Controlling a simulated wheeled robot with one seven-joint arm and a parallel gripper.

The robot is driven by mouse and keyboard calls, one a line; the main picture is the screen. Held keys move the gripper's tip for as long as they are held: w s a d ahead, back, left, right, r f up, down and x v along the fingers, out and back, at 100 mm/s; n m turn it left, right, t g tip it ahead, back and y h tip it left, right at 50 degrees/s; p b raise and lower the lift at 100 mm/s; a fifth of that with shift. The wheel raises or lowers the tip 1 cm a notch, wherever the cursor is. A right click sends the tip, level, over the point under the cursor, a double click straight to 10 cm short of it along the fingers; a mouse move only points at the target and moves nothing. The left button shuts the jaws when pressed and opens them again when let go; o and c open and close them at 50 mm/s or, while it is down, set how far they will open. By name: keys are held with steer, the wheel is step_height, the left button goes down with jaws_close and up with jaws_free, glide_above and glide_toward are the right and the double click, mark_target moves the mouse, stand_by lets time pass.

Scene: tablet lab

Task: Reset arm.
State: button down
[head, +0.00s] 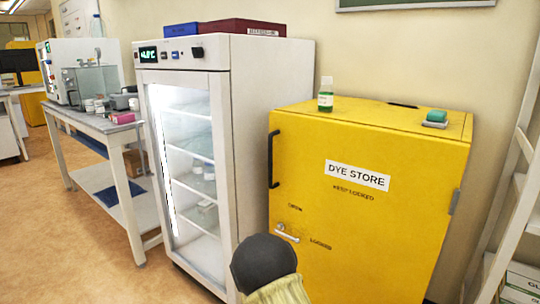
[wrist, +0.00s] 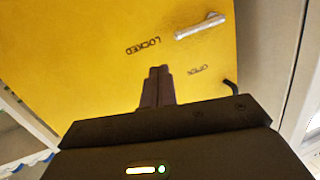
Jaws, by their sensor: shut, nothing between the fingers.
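My gripper (wrist: 157,72) shows in the wrist view, its two dark fingers pressed together with nothing between them. It is in front of the yellow dye store cabinet (wrist: 90,70), apart from the silver lever (wrist: 200,27). In the head view a dark rounded part of my arm (head: 263,262) rises at the bottom, before the cabinet (head: 360,225); the fingers are not seen there. The cabinet door looks closed. The lever (head: 287,234) lies nearly level, its free end towards the word LOCKED.
A white glass-door fridge (head: 275,105) stands left of the cabinet. A green bottle (head: 326,100) and a green-topped block (head: 436,118) sit on the cabinet. A white ladder-like frame (head: 512,170) is at the right. A bench (head: 100,122) and open floor (head: 50,240) lie left.

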steer(key=s+d+r+n+g+y, duration=0.2)
steer(key=s+d+g, duration=0.15)
steer(key=s, duration=0.65)
steer(key=s+d+r+n+g+y, duration=0.25)
steer(key=s+g, duration=0.25)
steer(key=s, duration=0.6)
steer(key=s+d+r+n+g+y, duration=0.1)
steer(key=s+d+n+g+y, duration=0.2)
steer(key=s, duration=0.7)
step_height(320, 180, up, 38)
steer(key=p, duration=3.8)
steer(key=shift+r+m+g+p, duration=0.15)
steer(key=shift+m+g+p, duration=0.2)
steer(key=shift+m+p, duration=0.1)
steer(key=shift+s+a, duration=0.1)
